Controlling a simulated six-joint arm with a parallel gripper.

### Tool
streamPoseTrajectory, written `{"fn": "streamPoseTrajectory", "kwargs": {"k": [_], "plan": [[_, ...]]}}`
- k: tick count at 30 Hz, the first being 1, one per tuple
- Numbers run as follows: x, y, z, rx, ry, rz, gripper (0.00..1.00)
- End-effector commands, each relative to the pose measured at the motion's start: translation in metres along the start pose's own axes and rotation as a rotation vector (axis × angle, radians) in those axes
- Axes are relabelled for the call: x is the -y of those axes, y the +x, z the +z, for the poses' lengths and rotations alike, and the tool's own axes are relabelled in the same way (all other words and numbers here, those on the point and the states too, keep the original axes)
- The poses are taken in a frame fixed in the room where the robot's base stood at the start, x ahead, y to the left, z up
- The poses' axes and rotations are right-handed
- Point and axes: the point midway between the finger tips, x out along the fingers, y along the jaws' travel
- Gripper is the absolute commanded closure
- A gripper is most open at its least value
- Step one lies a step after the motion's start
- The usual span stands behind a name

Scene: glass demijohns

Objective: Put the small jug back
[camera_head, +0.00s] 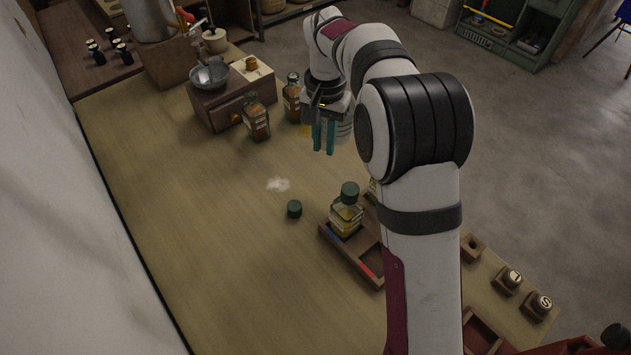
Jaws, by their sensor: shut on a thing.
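My gripper (324,136) is over the far right part of the table, with its teal fingers pointing down. It is shut on a pale grey, ribbed thing (344,128) that shows beside and behind the fingers. This appears to be the small jug; the fingers and wrist hide much of it. I cannot tell whether its base touches the table. A wooden tray (336,244) with compartments stands nearer, partly hidden by my arm. A bottle of yellow liquid with a green cap (346,212) stands in its left compartment.
Two amber bottles, one (256,118) nearer and one (292,97) close to my gripper, stand by a wooden box (217,106) bearing a metal bowl (209,75). A loose green cap (294,209) and white powder (278,184) lie mid-table. The left and near table (200,220) is clear.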

Motion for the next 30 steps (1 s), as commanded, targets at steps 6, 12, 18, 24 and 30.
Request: {"fn": "streamPoseTrajectory", "kwargs": {"k": [6, 12, 18, 24, 30], "plan": [[0.038, 0.063, 0.021, 0.0, 0.039, -0.005, 1.0], [0.042, 0.111, 0.024, 0.001, 0.049, -0.004, 1.0], [0.042, 0.142, 0.023, -0.001, 0.049, -0.006, 1.0], [0.042, 0.17, 0.023, -0.003, 0.049, -0.007, 1.0], [0.042, 0.17, 0.022, -0.003, 0.049, -0.007, 1.0]]}}
